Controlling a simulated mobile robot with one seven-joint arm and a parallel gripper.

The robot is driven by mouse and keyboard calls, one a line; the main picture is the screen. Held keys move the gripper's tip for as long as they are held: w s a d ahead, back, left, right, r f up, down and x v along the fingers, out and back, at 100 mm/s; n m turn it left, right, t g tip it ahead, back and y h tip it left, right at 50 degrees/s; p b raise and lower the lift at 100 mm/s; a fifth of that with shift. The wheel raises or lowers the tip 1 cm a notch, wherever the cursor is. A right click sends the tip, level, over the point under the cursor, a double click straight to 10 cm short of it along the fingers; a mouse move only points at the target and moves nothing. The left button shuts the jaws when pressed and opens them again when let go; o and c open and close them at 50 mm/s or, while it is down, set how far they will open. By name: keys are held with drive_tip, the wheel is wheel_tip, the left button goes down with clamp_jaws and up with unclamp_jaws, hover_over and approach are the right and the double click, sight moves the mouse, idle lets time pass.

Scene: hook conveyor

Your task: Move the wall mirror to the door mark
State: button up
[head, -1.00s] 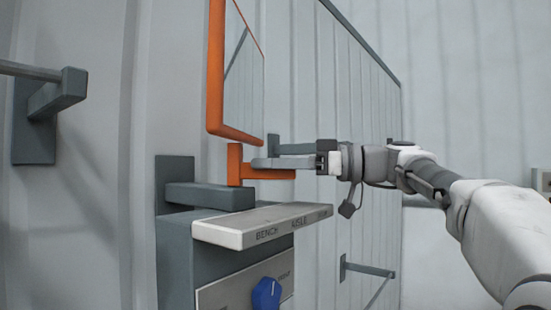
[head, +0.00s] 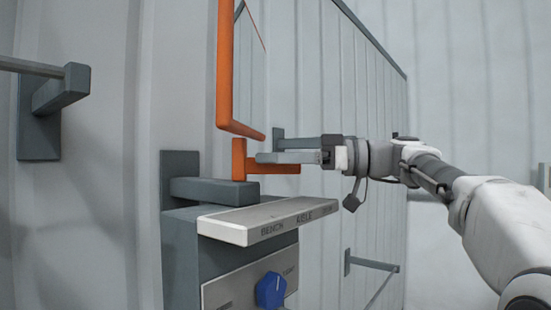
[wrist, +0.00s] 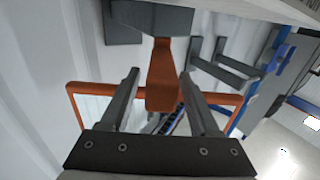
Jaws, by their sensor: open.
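The wall mirror (head: 250,75) hangs at top centre in the head view, an orange frame around glass. Its top is cut off. Below its lower edge is an orange L-shaped handle (head: 239,160); I cannot tell whether it joins the mirror. My gripper (head: 280,157) reaches in from the right at the handle's height. In the wrist view my gripper (wrist: 160,74) is open, with the orange handle (wrist: 163,78) between its two fingers, apparently untouched. The mirror's orange frame (wrist: 230,98) shows beyond the fingers. A grey shelf (head: 268,219) carries the words BENCH and AISLE; a third word is unreadable.
A blue knob (head: 271,290) sits on a panel under the shelf. A dark block (head: 213,190) stands out from the wall behind the shelf. Grey wall brackets stick out at left (head: 60,95) and lower right (head: 370,265). The space right of the shelf is open.

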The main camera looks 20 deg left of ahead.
drive_tip(key=w+d+b, duration=0.1)
drive_tip(key=w+d, duration=0.1)
drive_tip(key=d, duration=1.5)
drive_tip(key=shift+w+d, duration=0.15)
